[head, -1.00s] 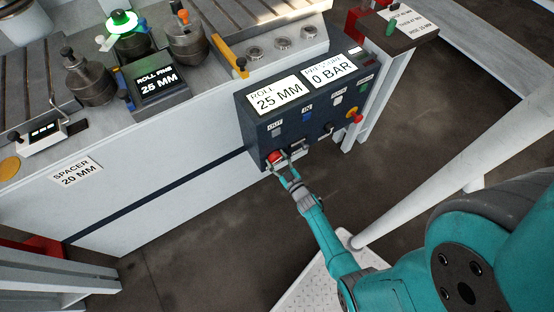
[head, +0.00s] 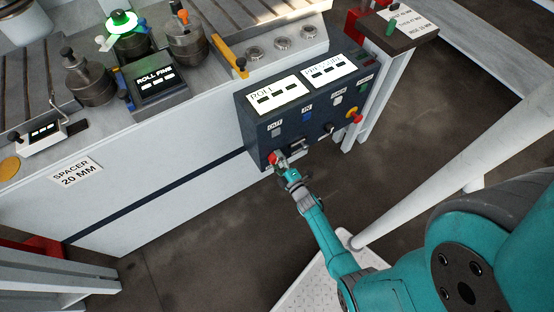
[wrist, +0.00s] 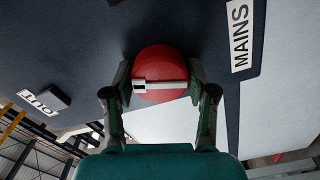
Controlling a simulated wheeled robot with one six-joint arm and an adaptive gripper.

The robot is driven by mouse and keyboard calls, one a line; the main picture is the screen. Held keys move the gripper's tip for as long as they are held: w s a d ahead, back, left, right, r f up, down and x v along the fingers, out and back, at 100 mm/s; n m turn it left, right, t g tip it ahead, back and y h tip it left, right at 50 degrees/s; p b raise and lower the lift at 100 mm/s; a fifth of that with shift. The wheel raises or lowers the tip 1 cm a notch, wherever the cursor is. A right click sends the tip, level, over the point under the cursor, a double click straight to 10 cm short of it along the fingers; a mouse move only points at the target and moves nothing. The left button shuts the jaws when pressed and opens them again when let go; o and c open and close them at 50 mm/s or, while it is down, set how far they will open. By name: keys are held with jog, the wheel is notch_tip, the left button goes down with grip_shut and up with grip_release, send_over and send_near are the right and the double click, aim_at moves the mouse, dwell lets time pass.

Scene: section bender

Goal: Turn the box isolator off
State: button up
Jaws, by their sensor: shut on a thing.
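The box isolator is a round red knob (wrist: 158,60) with a white bar across it, next to a MAINS label (wrist: 240,35) in the wrist view. In the head view the red knob (head: 272,157) is at the lower left corner of the dark control box (head: 262,130). My gripper (wrist: 160,90) is shut on the isolator, one finger on each side of it. In the head view my gripper (head: 281,162) partly covers the knob. The bar lies nearly level across the wrist picture.
An OUT button (wrist: 52,98) is close to my gripper in the wrist view. A white rail (head: 440,190) stands to the right.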

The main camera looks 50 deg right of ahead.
jog(key=shift+n, duration=1.9)
jog(key=o, duration=1.2)
jog(key=shift+c, duration=0.2)
jog(key=v, duration=1.2)
